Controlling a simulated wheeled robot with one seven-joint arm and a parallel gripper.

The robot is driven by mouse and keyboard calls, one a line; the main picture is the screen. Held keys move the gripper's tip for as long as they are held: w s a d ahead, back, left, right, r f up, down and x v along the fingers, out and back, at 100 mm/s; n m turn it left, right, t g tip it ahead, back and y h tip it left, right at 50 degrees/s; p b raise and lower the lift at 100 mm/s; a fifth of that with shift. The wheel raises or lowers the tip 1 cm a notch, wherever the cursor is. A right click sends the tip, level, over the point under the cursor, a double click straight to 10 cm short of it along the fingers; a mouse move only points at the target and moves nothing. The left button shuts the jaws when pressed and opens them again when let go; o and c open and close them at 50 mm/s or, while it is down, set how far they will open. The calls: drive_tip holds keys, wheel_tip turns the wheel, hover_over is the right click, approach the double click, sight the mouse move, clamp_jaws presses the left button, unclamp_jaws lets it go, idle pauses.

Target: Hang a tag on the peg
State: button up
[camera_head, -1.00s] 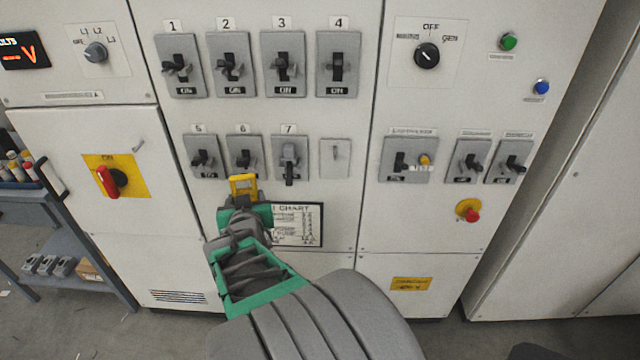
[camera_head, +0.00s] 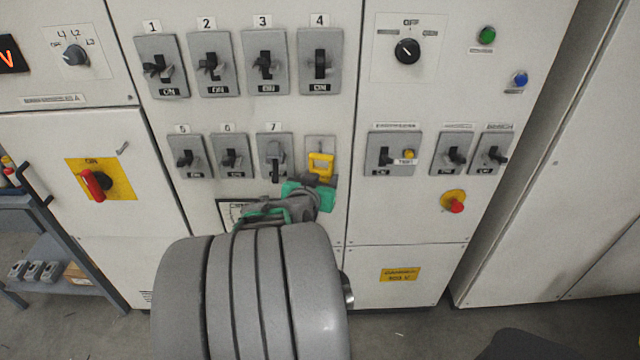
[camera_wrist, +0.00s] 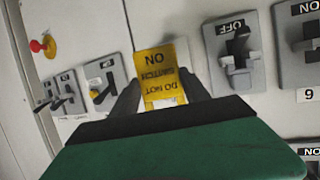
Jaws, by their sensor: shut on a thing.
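A yellow tag (camera_head: 320,163) with a cut-out is held at the tip of my gripper (camera_head: 318,178), in front of the small blank plate (camera_head: 322,143) right of switch 7. In the wrist view my gripper (camera_wrist: 160,92) is shut on the tag (camera_wrist: 158,72), whose "DO NOT SWITCH ON" text shows upside down. A small pale peg (camera_head: 123,148) sticks out of the left cabinet door, well left of the tag. Whether the tag touches the plate, I cannot tell.
Switch 7 (camera_head: 275,160) is close on the left of my gripper. The compressor switch (camera_head: 393,155), with a small white label and yellow part, is on the right. A red stop button (camera_head: 455,206) is lower right. A blue-grey shelf (camera_head: 50,255) stands at far left.

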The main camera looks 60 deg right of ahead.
drive_tip(key=w+d, duration=0.1)
drive_tip(key=d, duration=0.2)
drive_tip(key=w+d+f+b, duration=0.1)
drive_tip(key=d, duration=0.1)
drive_tip(key=shift+w+d+f, duration=0.1)
drive_tip(key=shift+w, duration=0.2)
drive_tip(key=shift+w+d+f+b, duration=0.2)
drive_tip(key=shift+d+b, duration=0.2)
drive_tip(key=shift+b, duration=0.45)
drive_tip(key=o, duration=1.4)
